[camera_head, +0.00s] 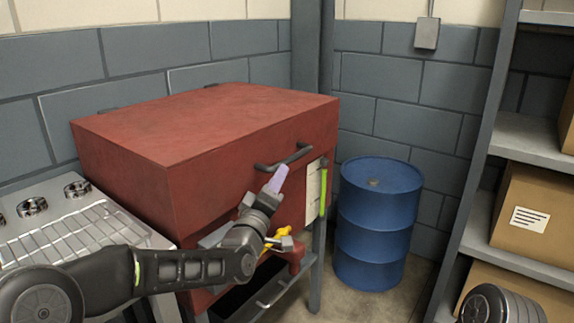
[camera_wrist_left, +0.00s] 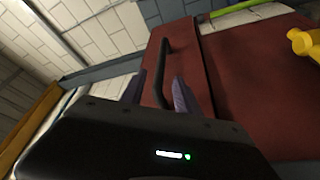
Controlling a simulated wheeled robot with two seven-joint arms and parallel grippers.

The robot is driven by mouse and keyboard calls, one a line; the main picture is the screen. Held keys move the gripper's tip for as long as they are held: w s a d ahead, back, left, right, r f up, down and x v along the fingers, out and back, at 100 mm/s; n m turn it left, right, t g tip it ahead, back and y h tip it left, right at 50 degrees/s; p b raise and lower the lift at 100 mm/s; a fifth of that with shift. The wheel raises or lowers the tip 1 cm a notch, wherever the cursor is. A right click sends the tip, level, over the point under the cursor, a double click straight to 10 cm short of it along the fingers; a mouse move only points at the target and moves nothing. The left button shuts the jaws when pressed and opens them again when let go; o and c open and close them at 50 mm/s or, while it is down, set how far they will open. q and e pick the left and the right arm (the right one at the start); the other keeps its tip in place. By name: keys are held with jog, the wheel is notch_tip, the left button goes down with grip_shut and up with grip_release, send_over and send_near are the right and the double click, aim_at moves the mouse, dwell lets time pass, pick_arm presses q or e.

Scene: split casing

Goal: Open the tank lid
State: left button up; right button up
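The red tank (camera_head: 245,200) stands left of centre in the head view, its flat red lid (camera_head: 200,120) down on it. A black bar handle (camera_head: 288,158) sits on the lid's front; it also shows in the left wrist view (camera_wrist_left: 163,65). My left gripper (camera_head: 277,180) is at the handle, in front of the lid. In the left wrist view, its two purple fingers (camera_wrist_left: 157,88) are spread, one on each side of the handle's near part, with gaps visible. My right gripper is not in view.
A yellow valve handle (camera_head: 279,241) is on the tank's front below my left gripper. A metal rack (camera_head: 85,237) stands at left. A blue drum (camera_head: 378,222) is right of the tank. A shelf with cardboard boxes (camera_head: 535,215) stands at far right.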

aim_at(287, 159)
pick_arm(q)
jog(key=shift+w, duration=0.1)
jog(key=shift+p+x, duration=0.4)
jog(key=shift+x, duration=3.4)
jog(key=shift+c, duration=0.2)
grip_shut()
